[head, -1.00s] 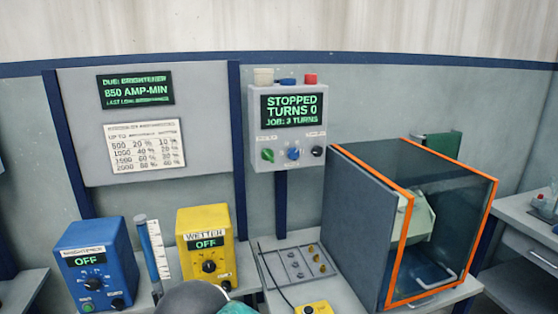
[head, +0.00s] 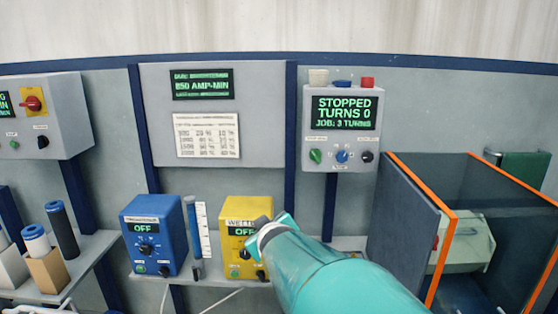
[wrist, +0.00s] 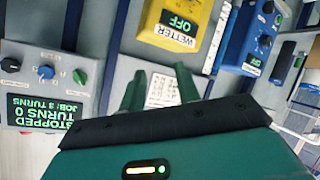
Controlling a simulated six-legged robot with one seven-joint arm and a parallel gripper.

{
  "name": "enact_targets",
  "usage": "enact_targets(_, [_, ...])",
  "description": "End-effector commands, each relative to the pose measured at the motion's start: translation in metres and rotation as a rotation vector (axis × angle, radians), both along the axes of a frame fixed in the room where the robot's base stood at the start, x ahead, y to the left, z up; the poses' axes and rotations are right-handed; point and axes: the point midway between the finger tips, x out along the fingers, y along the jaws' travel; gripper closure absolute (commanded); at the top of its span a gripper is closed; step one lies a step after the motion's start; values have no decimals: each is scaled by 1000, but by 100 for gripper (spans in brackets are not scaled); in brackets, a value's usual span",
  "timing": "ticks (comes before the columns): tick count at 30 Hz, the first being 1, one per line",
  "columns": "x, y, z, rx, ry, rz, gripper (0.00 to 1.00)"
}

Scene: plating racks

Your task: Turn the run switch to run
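The grey control box (head: 341,150) hangs on the back wall in the head view. Its screen reads STOPPED, TURNS 0, JOB: 3 TURNS. Below the screen are a green knob (head: 315,156), a blue knob (head: 342,156) and a black knob (head: 367,156); their labels are too small to read. The box is upside down at the left of the wrist view (wrist: 45,85). My gripper (wrist: 160,72) is open and empty, with a gap between its green fingers. It is apart from the box. In the head view my arm hides most of it, in front of the yellow wetter unit.
The yellow wetter unit (head: 262,207) and the blue unit (head: 152,228) both read OFF on the shelf. An orange-edged tank enclosure (head: 405,205) stands right of the box. A box with a red switch (head: 40,125) is at the left.

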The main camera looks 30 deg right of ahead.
Motion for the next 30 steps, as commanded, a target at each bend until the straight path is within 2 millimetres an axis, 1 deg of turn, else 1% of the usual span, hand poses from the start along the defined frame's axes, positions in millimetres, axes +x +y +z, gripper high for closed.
enact_targets(1, [14, -24, -3, -32, -38, 1, 67])
enact_targets(3, [31, -51, -1, -87, -110, 18, 67])
enact_targets(7, [50, -103, 3, -179, -257, 43, 67])
enact_targets(8, [52, -115, 5, -200, -294, 48, 67])
enact_targets(9, [53, -131, 7, -227, -346, 50, 67])
enact_targets(11, [51, -154, 12, -266, -423, 51, 67])
enact_targets(12, [47, -168, 15, -292, -471, 49, 67])
enact_targets(15, [36, -196, 23, -345, -577, 39, 67])
enact_targets(18, [25, -213, 29, -381, -646, 30, 67])
enact_targets(22, [22, -222, 34, -401, -680, 25, 67])
enact_targets(26, [32, -226, 38, -401, -682, 26, 67])
enact_targets(30, [53, -235, 45, -399, -682, 26, 67])
